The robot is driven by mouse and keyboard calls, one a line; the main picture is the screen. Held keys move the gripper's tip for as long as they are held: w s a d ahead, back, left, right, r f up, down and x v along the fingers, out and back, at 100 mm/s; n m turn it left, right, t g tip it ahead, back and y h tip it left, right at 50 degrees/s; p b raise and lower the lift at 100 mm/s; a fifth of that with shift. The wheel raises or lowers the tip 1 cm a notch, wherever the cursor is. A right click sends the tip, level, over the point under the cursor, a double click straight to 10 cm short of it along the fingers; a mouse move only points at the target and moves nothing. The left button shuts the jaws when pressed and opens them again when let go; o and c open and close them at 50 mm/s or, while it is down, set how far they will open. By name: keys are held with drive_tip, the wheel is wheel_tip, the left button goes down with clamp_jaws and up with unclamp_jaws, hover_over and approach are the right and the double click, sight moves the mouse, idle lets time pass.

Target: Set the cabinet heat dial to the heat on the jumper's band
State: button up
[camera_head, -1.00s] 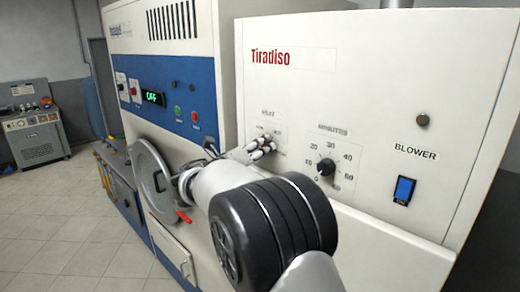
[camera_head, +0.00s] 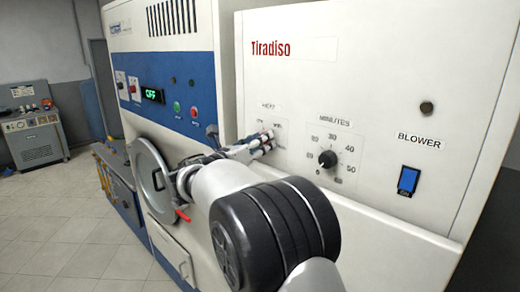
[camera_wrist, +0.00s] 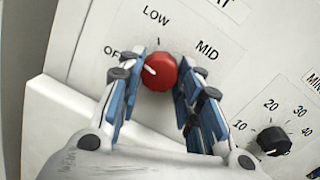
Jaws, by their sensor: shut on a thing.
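The red heat dial (camera_wrist: 158,72) sits on the white cabinet panel in the wrist view, under the labels OFF, LOW and MID. Its white pointer mark leans up and left, on the OFF side of LOW. My gripper (camera_wrist: 157,80) is shut on the dial, one blue-padded finger on each side. In the head view my gripper (camera_head: 266,143) is at the HEAT scale, and its fingers largely hide the dial there. The rest of the heat scale is not readable. The jumper and its band are not in view.
Right of the heat dial is a black MINUTES knob (camera_head: 327,159), close to my right finger in the wrist view (camera_wrist: 273,140). Further right is the blue BLOWER switch (camera_head: 408,181). A blue-and-white machine (camera_head: 165,70) with a green OFF display stands left.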

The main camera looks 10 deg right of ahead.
drive_tip(key=shift+w+a+n+g+h+b, duration=0.15)
drive_tip(key=shift+n+g+b, duration=0.45)
drive_tip(key=shift+n+b, duration=3.1)
drive_tip(key=shift+n+g+h+b, duration=0.1)
drive_tip(key=shift+n+g+h, duration=0.35)
drive_tip(key=shift+n, duration=6.7)
drive_tip(key=shift+w+a+n+g+b, duration=0.1)
drive_tip(key=shift+n+g+b, duration=1.25)
drive_tip(key=shift+n, duration=4.1)
drive_tip(key=shift+r+t+b, duration=0.1)
drive_tip(key=shift+t+b, duration=0.45)
drive_tip(key=shift+t, duration=0.05)
drive_tip(key=o, duration=1.1)
